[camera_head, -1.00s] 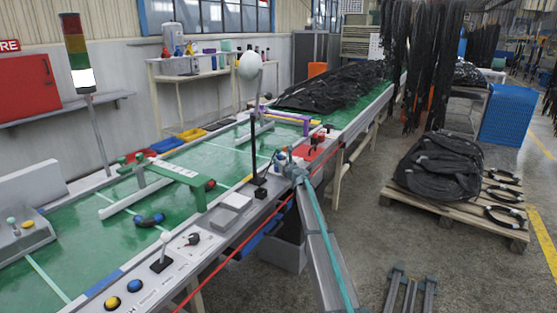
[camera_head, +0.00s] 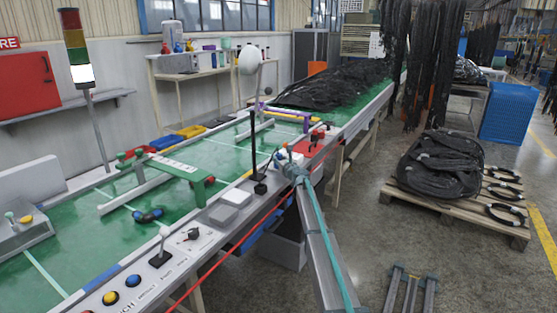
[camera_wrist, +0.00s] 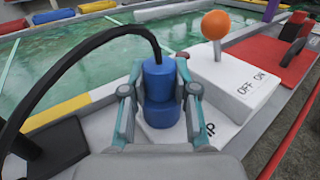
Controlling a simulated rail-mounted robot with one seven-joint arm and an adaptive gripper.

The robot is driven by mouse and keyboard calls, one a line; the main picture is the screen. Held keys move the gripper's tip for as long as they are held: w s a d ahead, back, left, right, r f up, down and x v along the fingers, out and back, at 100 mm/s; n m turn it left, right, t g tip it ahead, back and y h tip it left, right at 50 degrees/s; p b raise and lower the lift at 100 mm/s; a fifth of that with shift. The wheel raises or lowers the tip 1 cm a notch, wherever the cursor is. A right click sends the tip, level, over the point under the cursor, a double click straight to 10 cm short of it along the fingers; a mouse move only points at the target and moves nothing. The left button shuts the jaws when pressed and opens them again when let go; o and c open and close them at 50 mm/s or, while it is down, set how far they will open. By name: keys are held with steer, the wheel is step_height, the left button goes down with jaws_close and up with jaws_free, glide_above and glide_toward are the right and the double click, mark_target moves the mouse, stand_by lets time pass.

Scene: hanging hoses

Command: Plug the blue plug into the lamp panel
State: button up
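The blue plug (camera_wrist: 158,78) stands upright between the two fingers of my gripper (camera_wrist: 159,88) in the wrist view. A black cable (camera_wrist: 75,62) leaves its top and arcs to the left. The fingers appear shut on its sides. A wider blue cylinder (camera_wrist: 161,115) is directly below, on the white lamp panel (camera_wrist: 222,128), whose visible letters end in "MP". I cannot tell whether this is part of the plug or a socket. In the head view, my gripper (camera_head: 290,163) is small at the bench edge and hides the plug.
An orange-knobbed OFF/ON switch (camera_wrist: 215,26) rises on the panel right of the plug. A red panel (camera_wrist: 272,48) lies beyond it. A black post on a base (camera_wrist: 25,145) stands at left. A red hose (camera_head: 232,250) runs along the bench front. The green bench top (camera_head: 85,228) has clear areas.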

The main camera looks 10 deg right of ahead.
steer(key=o, duration=0.5)
steer(key=shift+f, duration=0.1)
steer(key=shift+c, duration=0.2)
steer(key=v, duration=1.2)
